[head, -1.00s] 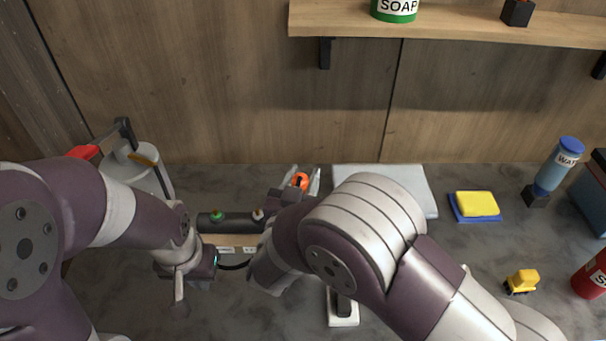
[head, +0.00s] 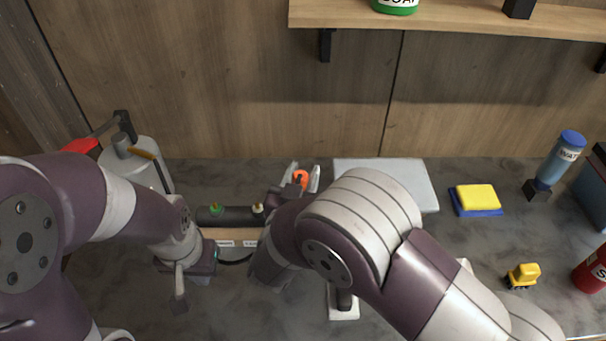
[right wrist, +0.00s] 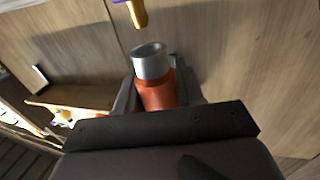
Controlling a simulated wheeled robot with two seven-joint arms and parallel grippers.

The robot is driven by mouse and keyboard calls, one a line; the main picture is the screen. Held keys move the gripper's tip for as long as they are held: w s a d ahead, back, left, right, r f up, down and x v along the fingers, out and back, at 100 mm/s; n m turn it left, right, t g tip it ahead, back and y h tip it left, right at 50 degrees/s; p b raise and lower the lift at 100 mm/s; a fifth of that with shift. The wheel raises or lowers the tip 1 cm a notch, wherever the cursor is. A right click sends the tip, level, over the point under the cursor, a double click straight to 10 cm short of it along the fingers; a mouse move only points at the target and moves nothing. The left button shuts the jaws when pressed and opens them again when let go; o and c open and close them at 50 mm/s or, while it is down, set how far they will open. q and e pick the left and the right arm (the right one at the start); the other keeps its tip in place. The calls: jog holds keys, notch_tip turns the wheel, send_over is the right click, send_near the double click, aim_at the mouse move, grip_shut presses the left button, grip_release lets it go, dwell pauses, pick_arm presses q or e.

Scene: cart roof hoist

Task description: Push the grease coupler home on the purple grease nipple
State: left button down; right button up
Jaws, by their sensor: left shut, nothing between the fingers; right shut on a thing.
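My right gripper (head: 301,180) is shut on the orange grease coupler (head: 300,177). In the right wrist view the coupler (right wrist: 157,88) sits between the fingers, with its grey metal open mouth facing up the picture. The purple grease nipple (right wrist: 122,1) shows only in part at the top edge of that view, with a brass tip (right wrist: 138,14) pointing down. The tip is apart from the coupler's mouth, above it and slightly left in the picture. I cannot make out the purple nipple in the head view. My left gripper (head: 179,303) is shut and empty at the lower left.
A dark pipe (head: 236,216) with a green fitting (head: 215,208) and a pale fitting (head: 257,208) lies left of my right gripper. A grey canister (head: 145,165) stands far left. A grey slab (head: 400,178), yellow sponge (head: 476,197) and toy truck (head: 523,275) lie right.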

pick_arm(q)
jog(key=shift+r, duration=0.25)
dwell(0.7)
